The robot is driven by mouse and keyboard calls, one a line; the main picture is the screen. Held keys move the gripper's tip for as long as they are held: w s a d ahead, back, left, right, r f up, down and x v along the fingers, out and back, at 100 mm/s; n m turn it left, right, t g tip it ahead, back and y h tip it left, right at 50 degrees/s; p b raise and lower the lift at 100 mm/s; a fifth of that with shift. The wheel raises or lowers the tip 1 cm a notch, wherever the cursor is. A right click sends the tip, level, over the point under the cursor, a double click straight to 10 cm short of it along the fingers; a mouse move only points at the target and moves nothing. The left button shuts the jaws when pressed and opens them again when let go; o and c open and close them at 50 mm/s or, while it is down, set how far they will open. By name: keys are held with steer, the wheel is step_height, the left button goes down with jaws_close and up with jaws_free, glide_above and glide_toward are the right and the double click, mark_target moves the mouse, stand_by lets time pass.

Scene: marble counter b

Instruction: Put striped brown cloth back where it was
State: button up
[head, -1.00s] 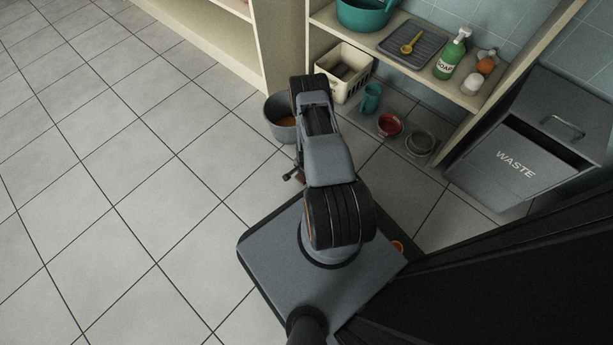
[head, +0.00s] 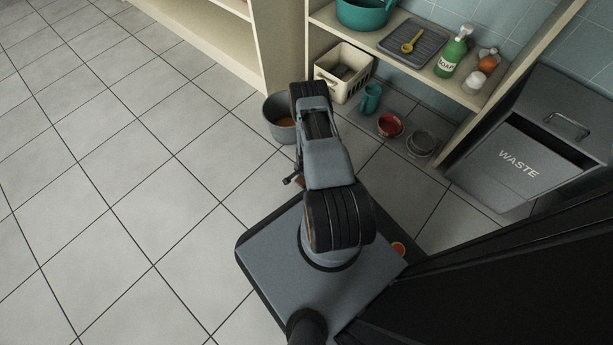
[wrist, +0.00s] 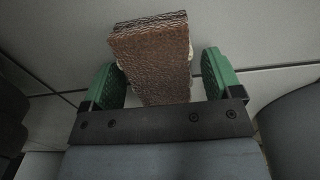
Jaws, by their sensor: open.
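The brown cloth (wrist: 152,62) shows in the wrist view as a thick, folded, rough-textured block with darker edge layers. It lies between the two green finger pads of my gripper (wrist: 161,75). My gripper is open, with a visible gap between the cloth and the right pad; the left pad is very close to the cloth's side. Stripes are hard to make out in the dim light. In the head view my arm hides most of the gripper, and only a small dark part shows beside the arm. A tiny brownish patch there is too small to identify.
A grey bucket (head: 279,128) and a cream basket (head: 330,88) stand beyond my arm. A teal cup (head: 371,98), red bowl (head: 390,125) and grey bowls (head: 420,144) sit under the shelf (head: 470,98). A waste bin (head: 530,150) is right. The tiled floor at left is clear.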

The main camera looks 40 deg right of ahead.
steer(key=w+a+r+n+p, duration=0.2)
steer(key=w+r, duration=0.1)
steer(key=r, duration=1.1)
steer(key=w+a+r+n+t+p, duration=0.1)
steer(key=w+a+r+n+p, duration=0.15)
steer(key=r, duration=1.05)
steer(key=w+a+r+n+p, duration=0.1)
steer(key=w+a+r+n, duration=0.15)
steer(key=r, duration=1.15)
steer(key=s+a+r+n, duration=0.4)
steer(key=s+r, duration=0.3)
steer(key=r, duration=0.3)
steer(key=s+a+r+n+t, duration=0.1)
steer(key=s+a+r+n, duration=0.4)
steer(key=r, duration=0.5)
steer(key=shift+s+a+t, duration=0.3)
steer(key=shift+s+a, duration=0.35)
steer(key=shift+s, duration=0.6)
steer(key=shift+r, duration=0.1)
